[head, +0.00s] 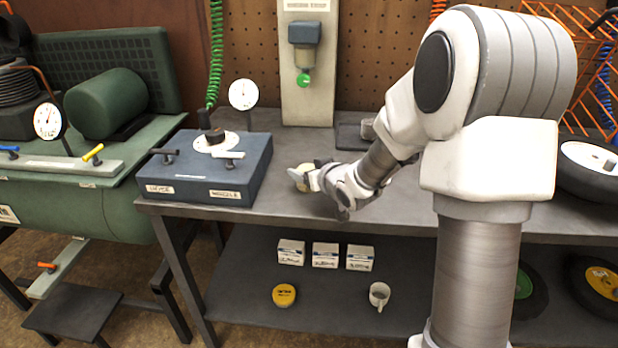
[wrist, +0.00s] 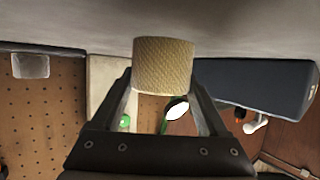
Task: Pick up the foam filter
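The foam filter, a short tan cylinder, shows in the wrist view (wrist: 163,64) between the ends of my gripper's two fingers (wrist: 163,82). In the head view the filter (head: 299,174) is at the left part of the bench top, partly hidden by my gripper (head: 309,179). The fingers stand wide apart, one on each side of the filter and very close to it. I cannot tell whether they press on it. I also cannot tell whether the filter rests on the bench.
A blue-grey box (head: 255,165) with a gauge stands just left of my gripper. The grey bench top (head: 270,207) is clear in front. Behind stands a pale post (head: 307,90) with a regulator. Small boxes (head: 325,255), a yellow tin (head: 284,295) and a mug (head: 379,294) are on the lower shelf.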

